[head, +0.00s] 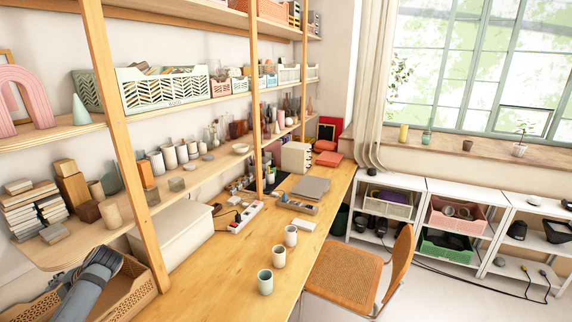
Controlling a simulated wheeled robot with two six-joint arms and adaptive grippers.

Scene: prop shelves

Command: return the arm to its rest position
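Neither of my grippers can be made out in the head view. A grey-blue rounded shape with dark bands (84,287) shows at the lower left, over a tan crate; I cannot tell what it is. The wooden worktop (215,268) runs along the shelf wall. Three small cups stand on it in a row: a pale green one (265,283), a cream one (279,256) and another cream one (291,236).
A tan perforated crate (142,289) stands at the lower left. Wooden shelf posts (124,140) rise close by. A white box (172,236) and a power strip (246,216) lie on the worktop. A cane chair (345,275) stands at its right edge. White shelving (425,187) lines the window wall.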

